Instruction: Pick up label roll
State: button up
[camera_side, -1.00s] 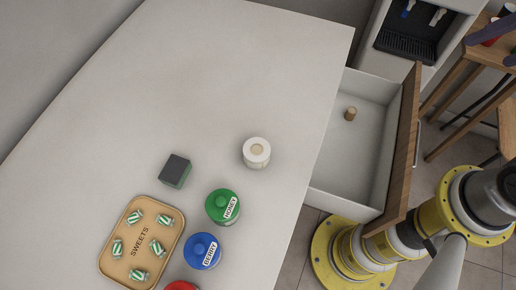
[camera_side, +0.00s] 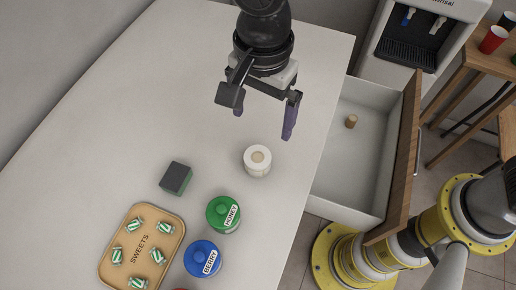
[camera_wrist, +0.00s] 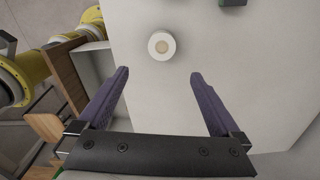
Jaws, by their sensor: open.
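The label roll (camera_side: 257,160) is a white roll with a tan core, standing on end on the counter (camera_side: 170,90) near its right edge. It also shows in the wrist view (camera_wrist: 161,45), at the top centre, beyond the fingertips. My gripper (camera_side: 264,122) is above the counter, a little behind the roll in the side view. Its two purple fingers are spread wide and empty in the wrist view (camera_wrist: 161,75). They do not touch the roll. Nothing hides the roll.
A green HONEY jar (camera_side: 223,213) and a blue BERRY jar (camera_side: 202,258) stand in front of the roll. A dark sponge (camera_side: 176,178) lies to its left, with a SWEETS tray (camera_side: 120,272) nearer the front. An open drawer (camera_side: 340,185) holding a small cork (camera_side: 351,121) lies to the right.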

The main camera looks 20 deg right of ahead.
send_over(258, 157)
jog(key=f, duration=0.8)
jog(key=shift+s+d, duration=0.15)
jog(key=shift+s, duration=0.05)
jog(key=shift+w+f, duration=0.15)
jog(key=shift+f, duration=1.35)
jog(key=shift+w+f, duration=0.1)
jog(key=shift+f, duration=1.35)
jog(key=shift+a, duration=0.2)
jog(key=shift+c, duration=0.2)
jog(key=c, duration=1.4)
jog(key=shift+o, duration=0.2)
jog(key=shift+r, duration=0.1)
